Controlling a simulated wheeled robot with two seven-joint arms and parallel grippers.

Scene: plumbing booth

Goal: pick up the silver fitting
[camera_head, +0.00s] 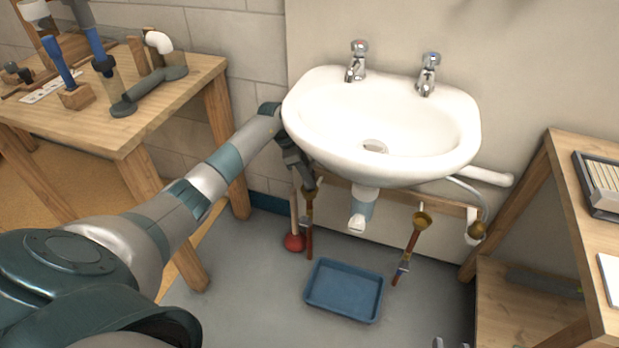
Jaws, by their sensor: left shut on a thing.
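My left gripper (309,185) is under the left side of the sink, close to the top of the left copper pipe (309,240). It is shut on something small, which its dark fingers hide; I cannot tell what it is. I cannot clearly make out a loose silver fitting. Two small grey tips at the bottom edge look like my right gripper (451,344); they are mostly cut off.
A red plunger (294,242) and a blue tray (345,290) are on the floor. A workbench (185,95) stands left, a shelf (530,310) right.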

